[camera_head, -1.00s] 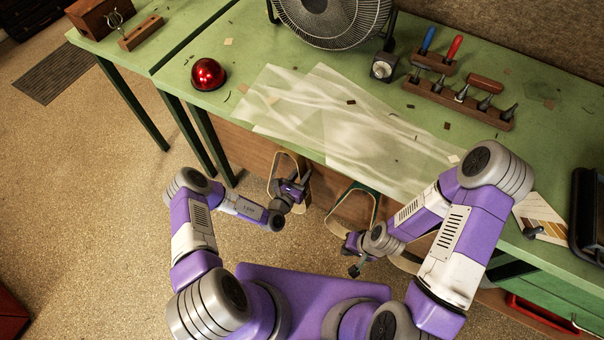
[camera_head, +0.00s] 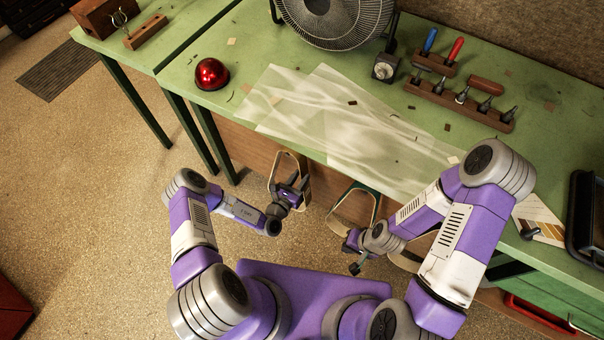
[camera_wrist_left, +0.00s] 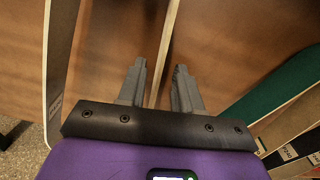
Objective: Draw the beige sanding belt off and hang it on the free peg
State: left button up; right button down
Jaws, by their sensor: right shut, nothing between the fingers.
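The beige sanding belt (camera_head: 281,157) hangs as a narrow loop against the brown front panel under the bench. My left gripper (camera_head: 300,187) is at this loop. In the left wrist view its two grey fingers (camera_wrist_left: 160,83) are open, with a thin beige belt edge (camera_wrist_left: 168,48) running between them; I cannot tell whether they touch it. Another beige-edged strand (camera_wrist_left: 47,75) stands to the left of the fingers. My right gripper (camera_head: 354,266) is shut and empty, below the green belt (camera_head: 360,189). I cannot make out the pegs, including a free one.
The green belt also shows at the right of the left wrist view (camera_wrist_left: 280,88), near a lettered belt (camera_wrist_left: 290,153). Above is the green bench (camera_head: 245,60) with translucent sheets (camera_head: 340,115), a red dome (camera_head: 211,73), a fan (camera_head: 335,22) and a tool rack (camera_head: 460,100). Floor at left is open.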

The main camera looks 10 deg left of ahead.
pick_arm(q)
jog(key=shift+p+v, duration=1.1)
jog(key=shift+v, duration=1.55)
